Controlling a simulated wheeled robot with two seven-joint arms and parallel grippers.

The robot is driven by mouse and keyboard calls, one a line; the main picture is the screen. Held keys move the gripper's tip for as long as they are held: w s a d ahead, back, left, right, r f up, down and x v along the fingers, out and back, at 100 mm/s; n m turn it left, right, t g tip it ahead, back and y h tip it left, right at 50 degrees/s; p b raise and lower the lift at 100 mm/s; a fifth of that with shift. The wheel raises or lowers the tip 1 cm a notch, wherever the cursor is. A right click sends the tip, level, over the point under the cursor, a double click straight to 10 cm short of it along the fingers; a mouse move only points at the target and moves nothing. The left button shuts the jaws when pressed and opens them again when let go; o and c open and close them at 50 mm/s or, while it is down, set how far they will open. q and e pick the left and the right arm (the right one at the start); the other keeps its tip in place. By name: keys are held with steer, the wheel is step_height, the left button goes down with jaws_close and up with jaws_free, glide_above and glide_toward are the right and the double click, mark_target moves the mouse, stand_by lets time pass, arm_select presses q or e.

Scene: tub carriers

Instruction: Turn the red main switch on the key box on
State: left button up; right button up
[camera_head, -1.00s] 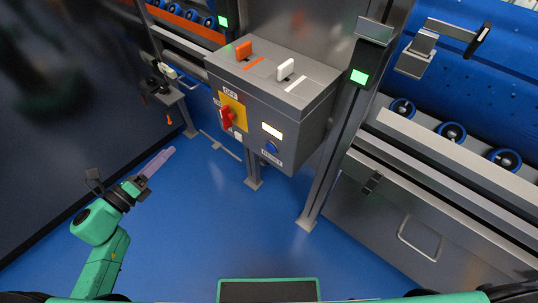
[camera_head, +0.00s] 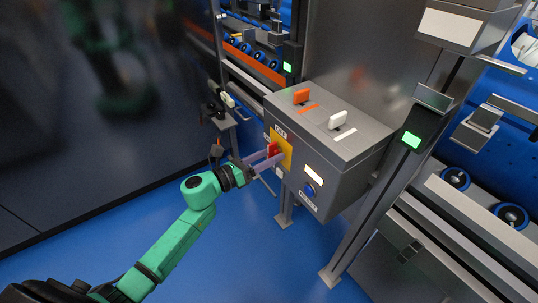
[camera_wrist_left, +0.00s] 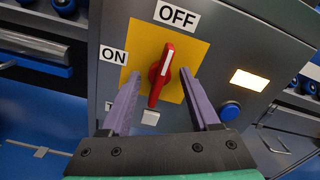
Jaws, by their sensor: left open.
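The grey key box (camera_head: 345,180) stands on posts right of my left gripper. On its front is a yellow plate (camera_head: 287,150) with the red main switch (camera_head: 272,149). In the left wrist view the red switch (camera_wrist_left: 161,75) is nearly upright, its top leaning slightly right towards the OFF label (camera_wrist_left: 177,15). The ON label (camera_wrist_left: 113,55) is to its left. My left gripper (camera_head: 271,160) is open, its two purple fingers on either side of the switch. It also shows in the left wrist view (camera_wrist_left: 158,85); whether the fingers touch the switch cannot be told. My right gripper is not in view.
An orange key (camera_head: 301,96) and a white key (camera_head: 338,120) stand on the box top. A blue button (camera_head: 309,191) and a lit panel (camera_head: 314,174) are on its front. A post with a green screen (camera_head: 411,140) stands to the right. Blue floor is free below.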

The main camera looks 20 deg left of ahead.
arm_select(q)
steer(key=shift+c, duration=0.4)
jaws_close()
